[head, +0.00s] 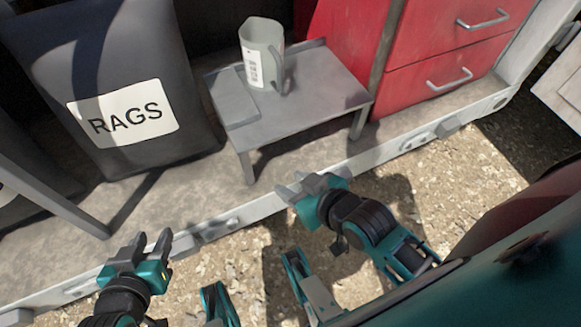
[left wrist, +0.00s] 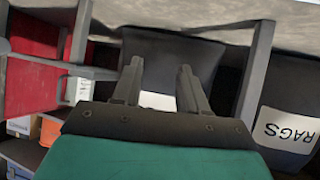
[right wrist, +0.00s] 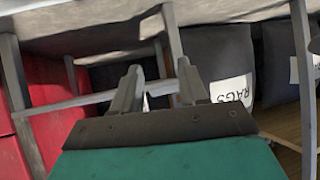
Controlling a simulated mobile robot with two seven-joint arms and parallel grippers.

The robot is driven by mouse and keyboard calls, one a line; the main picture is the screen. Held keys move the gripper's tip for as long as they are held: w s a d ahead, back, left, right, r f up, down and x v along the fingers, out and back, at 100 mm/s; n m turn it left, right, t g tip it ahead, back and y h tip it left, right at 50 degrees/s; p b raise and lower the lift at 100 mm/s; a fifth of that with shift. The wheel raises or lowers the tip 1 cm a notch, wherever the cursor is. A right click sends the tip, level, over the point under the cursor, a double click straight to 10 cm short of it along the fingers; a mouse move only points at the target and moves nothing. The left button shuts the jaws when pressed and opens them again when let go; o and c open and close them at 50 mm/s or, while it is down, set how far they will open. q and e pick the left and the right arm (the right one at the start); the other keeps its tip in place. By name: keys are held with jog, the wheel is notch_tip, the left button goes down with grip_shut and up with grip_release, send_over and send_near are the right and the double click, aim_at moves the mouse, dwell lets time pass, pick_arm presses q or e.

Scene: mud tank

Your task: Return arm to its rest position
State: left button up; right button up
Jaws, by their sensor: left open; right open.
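My left gripper (head: 149,246) is at the lower left of the head view, its fingers apart with nothing between them. Its fingers also show in the left wrist view (left wrist: 158,88), open and empty. My right gripper (head: 297,191) is near the middle of the head view, in front of the small grey table (head: 309,95) and apart from it. In the right wrist view its fingers (right wrist: 157,88) are open and empty. Both arms are bent over the gravel, close to the pale platform edge.
A grey-green jug (head: 270,62) with a label stands upright on the table, beside a flat grey piece. A dark RAGS bin (head: 150,60) stands left of the table. Red drawers (head: 425,60) stand at the right. The gravel (head: 400,195) has free room.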

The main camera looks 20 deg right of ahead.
pick_arm(q)
jog(key=s+a+r+y+p, duration=0.1)
jog(key=a+r+p, duration=0.2)
jog(key=r+p, duration=0.9)
jog(key=p, duration=0.6)
jog(key=shift+s+a+r, duration=0.3)
jog(key=shift+s+r, duration=0.05)
jog(key=shift+s, duration=0.05)
pick_arm(e)
jog(key=s+d+r+h, duration=0.1)
jog(key=d+r, duration=0.2)
jog(key=r, duration=0.9)
jog(key=shift+s+d+r, duration=0.3)
jog(key=shift+s, duration=0.1)
jog(key=shift+f, duration=0.1)
jog(key=shift+c, duration=0.2)
